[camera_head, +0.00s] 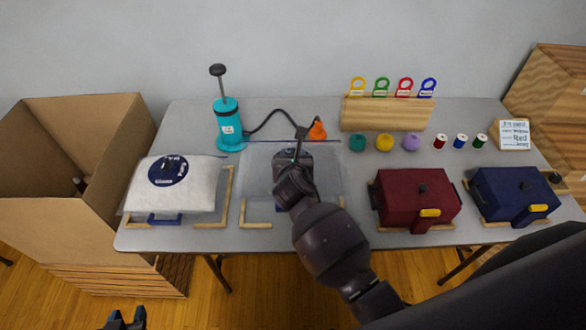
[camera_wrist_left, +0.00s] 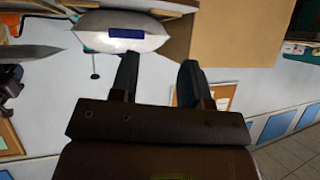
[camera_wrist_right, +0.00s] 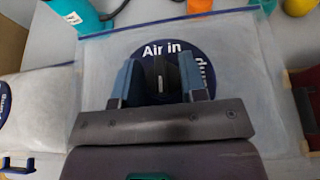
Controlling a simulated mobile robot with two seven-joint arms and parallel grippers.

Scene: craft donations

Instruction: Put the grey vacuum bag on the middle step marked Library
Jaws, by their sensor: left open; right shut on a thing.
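A plump whitish-grey bag (camera_head: 200,195) with a round navy label lies at the table's left; it also shows in the left wrist view (camera_wrist_left: 150,40). A flatter, translucent grey bag (camera_head: 325,180) lies in the middle, its navy label partly reading "Air in". My right gripper (camera_head: 292,178) is over this middle bag, shut on a small black part at its label, seemingly the valve cap (camera_wrist_right: 158,72). My left gripper (camera_head: 125,318) is open and empty, low in front of the table. No step marked Library is legible; wooden pieces (camera_head: 555,90) stand at the right edge.
A teal pump (camera_head: 228,122) with a black hose stands behind the bags, near an orange item (camera_head: 317,130). Yarn balls, spools and a tag rack (camera_head: 385,112) fill the back. A cardboard box (camera_head: 70,225) stands left.

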